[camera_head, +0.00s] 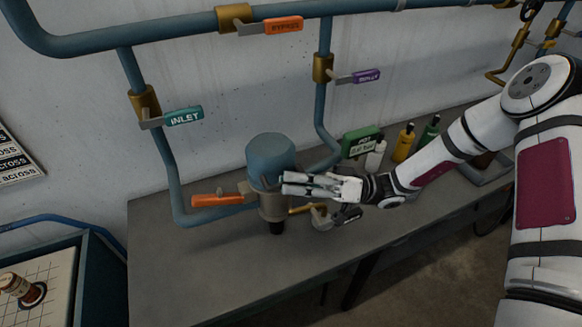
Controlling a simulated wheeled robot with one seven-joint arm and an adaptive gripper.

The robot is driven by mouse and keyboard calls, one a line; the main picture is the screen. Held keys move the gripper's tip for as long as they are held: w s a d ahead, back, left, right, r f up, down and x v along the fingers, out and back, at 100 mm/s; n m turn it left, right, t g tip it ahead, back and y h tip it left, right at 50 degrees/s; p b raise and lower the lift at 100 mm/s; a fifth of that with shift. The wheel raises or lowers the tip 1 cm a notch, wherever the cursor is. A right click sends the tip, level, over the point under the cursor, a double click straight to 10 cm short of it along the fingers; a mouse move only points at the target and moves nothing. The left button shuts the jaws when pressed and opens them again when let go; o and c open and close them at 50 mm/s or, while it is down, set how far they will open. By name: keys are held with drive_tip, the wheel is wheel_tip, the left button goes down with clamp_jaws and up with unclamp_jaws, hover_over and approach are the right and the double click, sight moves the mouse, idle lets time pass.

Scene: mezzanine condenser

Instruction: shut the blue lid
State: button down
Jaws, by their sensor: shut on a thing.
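The blue lid (270,155) is a rounded blue piece at the top of a grey-tan pipe fitting (272,207) above the bench. My gripper (284,184) reaches in from the right, with its fingers at the lid's lower right edge. The fingers are shut on a part of the lid there. The exact place of the grip is hidden by the fingers. Whether the lid is seated on the fitting cannot be told from this angle.
Orange (217,200), teal INLET (184,117), orange BYPASS (283,26) and purple (366,76) handles stick out from blue pipes. A green container (361,140) and several bottles stand behind my arm. The bench's left part (165,260) is clear.

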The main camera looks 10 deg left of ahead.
drive_tip(key=shift+w+d+f+n, duration=0.2)
drive_tip(key=shift+f+n, duration=0.1)
drive_tip(key=shift+f, duration=0.25)
drive_tip(key=c, duration=1.7)
unclamp_jaws()
drive_tip(key=shift+o, duration=0.2)
drive_tip(key=shift+s, duration=0.1)
drive_tip(key=v, duration=1.2)
